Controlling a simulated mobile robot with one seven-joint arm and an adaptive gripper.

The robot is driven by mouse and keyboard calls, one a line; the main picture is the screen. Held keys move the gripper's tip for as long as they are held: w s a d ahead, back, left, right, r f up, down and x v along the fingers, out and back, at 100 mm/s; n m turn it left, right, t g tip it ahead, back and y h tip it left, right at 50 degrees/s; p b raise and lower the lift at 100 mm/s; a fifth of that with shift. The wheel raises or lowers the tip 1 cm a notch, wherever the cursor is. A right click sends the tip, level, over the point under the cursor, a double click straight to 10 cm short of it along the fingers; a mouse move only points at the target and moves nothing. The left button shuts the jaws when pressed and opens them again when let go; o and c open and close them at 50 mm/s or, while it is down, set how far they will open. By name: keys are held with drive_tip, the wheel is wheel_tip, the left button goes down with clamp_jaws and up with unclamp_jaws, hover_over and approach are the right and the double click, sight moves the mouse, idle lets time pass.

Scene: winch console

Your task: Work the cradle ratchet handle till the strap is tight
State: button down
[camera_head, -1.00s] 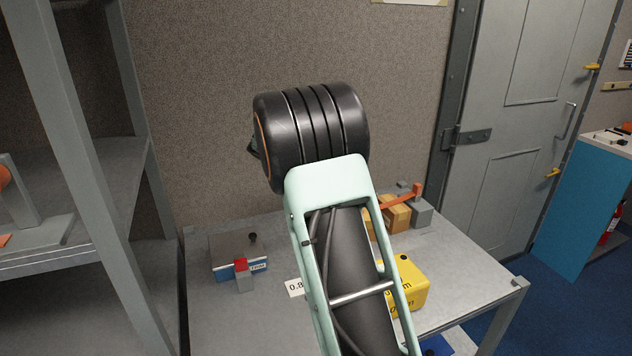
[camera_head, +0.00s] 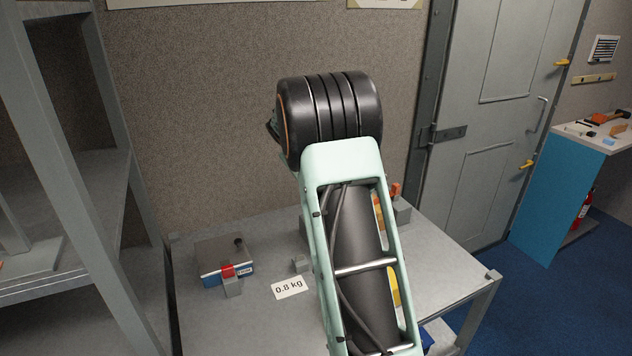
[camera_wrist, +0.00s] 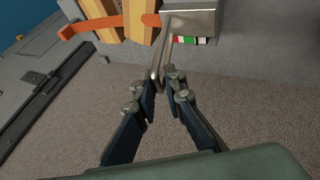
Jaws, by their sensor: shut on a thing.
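In the wrist view, the ratchet handle (camera_wrist: 158,57) is a bent metal bar reaching down from the grey ratchet body (camera_wrist: 190,20). My gripper (camera_wrist: 162,80) is shut on its lower end. An orange strap (camera_wrist: 92,24) runs across tan wooden blocks (camera_wrist: 137,28) to the left of the ratchet. A small red, white and green strip (camera_wrist: 188,40) shows under the ratchet body. In the head view, my arm hides the handle and most of the cradle.
On the grey table (camera_head: 262,325) stand a grey-and-blue box (camera_head: 224,258) with a red part and a 0.8 kg label (camera_head: 289,288). A yellow object (camera_head: 393,286) is mostly behind my arm. A shelf rack (camera_head: 110,170) stands left, a door (camera_head: 480,130) right.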

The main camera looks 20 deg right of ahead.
drive_tip(key=shift+d+r, duration=0.1)
drive_tip(key=shift+d, duration=0.2)
drive_tip(key=c, duration=2.1)
unclamp_jaws()
drive_tip(key=shift+a, duration=0.15)
drive_tip(key=v, duration=1.1)
drive_tip(key=shift+s+a+r, duration=0.15)
drive_tip(key=shift+a+r, duration=0.05)
drive_tip(key=shift+r, duration=0.1)
